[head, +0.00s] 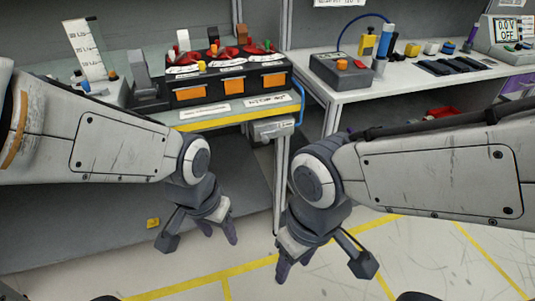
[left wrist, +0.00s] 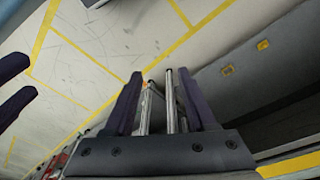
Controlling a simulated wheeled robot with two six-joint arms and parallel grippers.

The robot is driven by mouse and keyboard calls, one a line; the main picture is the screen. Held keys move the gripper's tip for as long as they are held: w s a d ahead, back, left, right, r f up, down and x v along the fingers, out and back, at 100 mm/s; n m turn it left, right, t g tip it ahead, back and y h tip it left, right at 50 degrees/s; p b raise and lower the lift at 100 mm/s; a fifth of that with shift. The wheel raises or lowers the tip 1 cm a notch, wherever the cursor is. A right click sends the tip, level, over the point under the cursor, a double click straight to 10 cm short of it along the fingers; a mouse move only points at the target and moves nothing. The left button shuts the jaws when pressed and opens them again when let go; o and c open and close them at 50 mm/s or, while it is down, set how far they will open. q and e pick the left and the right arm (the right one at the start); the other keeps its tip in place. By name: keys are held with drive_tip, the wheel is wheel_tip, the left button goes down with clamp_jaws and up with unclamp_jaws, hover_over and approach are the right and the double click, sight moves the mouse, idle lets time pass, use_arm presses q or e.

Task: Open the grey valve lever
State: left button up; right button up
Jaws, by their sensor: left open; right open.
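The grey lever (head: 140,72) stands upright on a dark base (head: 150,97) at the left of the bench, beside the black module. My left gripper (head: 218,234) hangs below and in front of the bench edge, well away from the lever. It is open and empty; its two fingers also show in the left wrist view (left wrist: 160,98), with only table legs and floor beyond them. My right gripper (head: 293,268) is open and empty, pointing down in front of the right bench. The lever is not in the left wrist view.
The black module (head: 225,82) with orange panels and several coloured switches stands right of the lever. A tall white gauge (head: 86,48) is at its left. The right bench (head: 350,95) holds a grey box with an orange button (head: 341,65). The floor before the benches is clear.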

use_arm(q)
drive_tip(key=w+a+f+n+t+b, duration=0.1)
drive_tip(key=w+a+f+b, duration=0.15)
drive_tip(key=f+b, duration=0.85)
drive_tip(key=w+a+f+n+b, duration=0.1)
drive_tip(key=w+a+f+b, duration=0.15)
drive_tip(key=f+b, duration=0.8)
drive_tip(key=n+t+y+b, duration=0.55)
drive_tip(key=t+b, duration=0.25)
drive_tip(key=t, duration=0.7)
approach(266, 141)
drive_tip(key=shift+y, duration=0.45)
drive_tip(key=b+x, duration=0.1)
drive_tip(key=x, duration=0.7)
drive_tip(key=shift+w+d+b, duration=0.15)
drive_tip(key=shift+w+b, duration=0.15)
drive_tip(key=shift+b, duration=0.1)
